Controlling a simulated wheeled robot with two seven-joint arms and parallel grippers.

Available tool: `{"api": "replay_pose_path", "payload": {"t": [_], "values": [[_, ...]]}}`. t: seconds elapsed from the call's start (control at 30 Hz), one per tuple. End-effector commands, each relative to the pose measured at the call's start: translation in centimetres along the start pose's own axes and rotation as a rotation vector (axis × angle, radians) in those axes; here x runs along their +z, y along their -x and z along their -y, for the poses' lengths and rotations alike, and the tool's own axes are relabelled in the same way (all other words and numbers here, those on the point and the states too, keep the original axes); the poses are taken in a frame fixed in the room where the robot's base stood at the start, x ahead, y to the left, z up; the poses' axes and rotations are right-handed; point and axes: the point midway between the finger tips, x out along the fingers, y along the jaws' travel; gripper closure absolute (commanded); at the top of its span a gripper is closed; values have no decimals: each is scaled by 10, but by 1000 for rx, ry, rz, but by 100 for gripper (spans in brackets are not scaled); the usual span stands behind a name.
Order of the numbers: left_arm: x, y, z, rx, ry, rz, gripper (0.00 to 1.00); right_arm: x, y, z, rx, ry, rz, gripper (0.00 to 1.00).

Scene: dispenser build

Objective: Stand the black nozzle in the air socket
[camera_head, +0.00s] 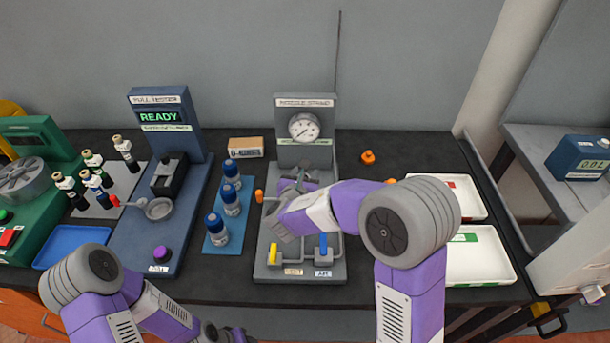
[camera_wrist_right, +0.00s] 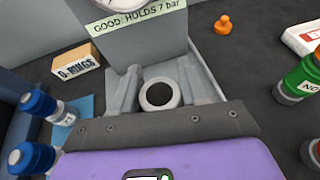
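The nozzle stand (camera_head: 326,184) has a gauge (camera_head: 304,127) on its back plate, with a yellow lever (camera_head: 273,253) and a blue lever (camera_head: 323,245) at its front. An AIR label (camera_head: 323,273) is beside the blue lever. My right gripper (camera_head: 273,205) is over the stand and hides part of it.
Blue-capped bottles (camera_head: 231,201) stand left of the stand, with the pull tester (camera_head: 163,115) beyond them. An O-rings box (camera_head: 245,147) is behind the bottles. An orange piece (camera_head: 367,157) lies at the back right. White trays (camera_head: 478,263) are on the right.

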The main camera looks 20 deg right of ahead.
Motion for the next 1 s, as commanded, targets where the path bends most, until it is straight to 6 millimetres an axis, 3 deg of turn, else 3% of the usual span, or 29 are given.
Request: {"api": "replay_pose_path", "payload": {"t": [0.37, 1.0], "values": [[0, 1, 0, 0, 0, 0, 57, -2, 1, 0, 0, 2, -5, 46], [0, 8, -3, 0, 0, 0, 57, 0, 51, 0, 2, 0, -2, 46]]}}
